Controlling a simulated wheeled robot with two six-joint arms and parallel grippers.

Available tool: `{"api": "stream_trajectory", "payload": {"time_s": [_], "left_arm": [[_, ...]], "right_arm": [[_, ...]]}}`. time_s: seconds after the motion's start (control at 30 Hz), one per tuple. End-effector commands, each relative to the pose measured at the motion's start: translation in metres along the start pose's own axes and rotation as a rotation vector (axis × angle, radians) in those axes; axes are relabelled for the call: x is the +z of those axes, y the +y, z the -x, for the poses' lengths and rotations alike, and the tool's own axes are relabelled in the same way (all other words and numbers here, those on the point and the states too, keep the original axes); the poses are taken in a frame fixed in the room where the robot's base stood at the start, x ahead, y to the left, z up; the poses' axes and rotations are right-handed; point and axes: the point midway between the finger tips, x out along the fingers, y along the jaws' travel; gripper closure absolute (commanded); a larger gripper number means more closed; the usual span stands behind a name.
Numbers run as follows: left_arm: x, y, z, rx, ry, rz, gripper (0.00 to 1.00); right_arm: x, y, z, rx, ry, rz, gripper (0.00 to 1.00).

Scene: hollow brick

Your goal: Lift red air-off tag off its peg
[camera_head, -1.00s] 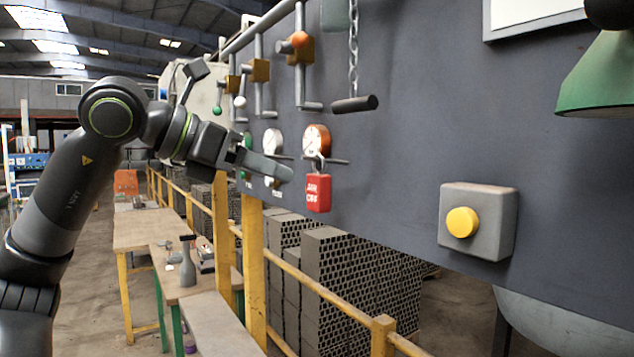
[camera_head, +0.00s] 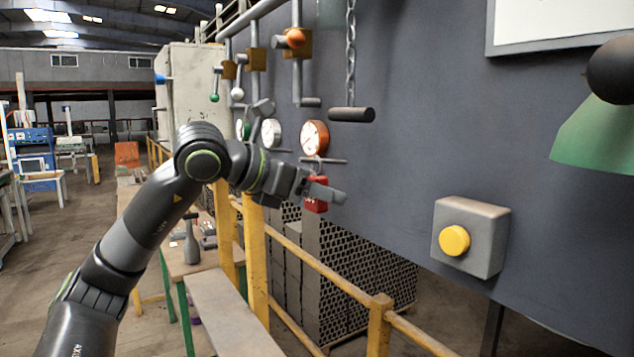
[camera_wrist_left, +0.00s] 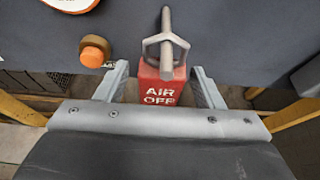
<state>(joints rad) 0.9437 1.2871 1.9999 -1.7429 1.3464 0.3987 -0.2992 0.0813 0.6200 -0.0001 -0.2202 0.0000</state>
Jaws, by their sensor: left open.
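The red "AIR OFF" tag (camera_head: 316,203) hangs on the grey panel under the orange-rimmed gauge, partly hidden by my left gripper in the head view. In the left wrist view the tag (camera_wrist_left: 162,86) hangs upright by its grey shackle (camera_wrist_left: 165,47) on a peg (camera_wrist_left: 166,20). My left gripper (camera_head: 338,194) is open at the tag. In the left wrist view its fingers (camera_wrist_left: 160,84) stand one on each side of the tag, with a gap visible at the left; contact at the right is unclear. My right gripper is not in view.
An orange-rimmed gauge (camera_head: 314,138) sits just above. A chain with a dark handle (camera_head: 352,114) hangs to the upper right. A yellow button box (camera_head: 472,237) is lower right. An orange-tipped knob (camera_wrist_left: 95,51) is left of the tag in the wrist view.

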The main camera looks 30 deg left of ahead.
Motion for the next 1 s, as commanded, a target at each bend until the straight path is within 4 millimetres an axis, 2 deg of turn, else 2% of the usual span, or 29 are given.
{"api": "stream_trajectory", "payload": {"time_s": [0.23, 0.6, 1.0], "left_arm": [[-0.0007, 0.0001, -0.0009, 0.001, 0.000, 0.000, 0.40], [-0.0004, 0.0002, -0.0006, 0.001, 0.000, 0.000, 0.86], [0.0007, 0.0002, -0.0004, 0.000, -0.001, 0.001, 0.86]], "right_arm": [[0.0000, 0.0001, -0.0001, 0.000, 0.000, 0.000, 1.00], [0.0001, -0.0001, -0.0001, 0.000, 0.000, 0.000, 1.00], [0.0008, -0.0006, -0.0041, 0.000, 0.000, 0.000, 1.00]]}}
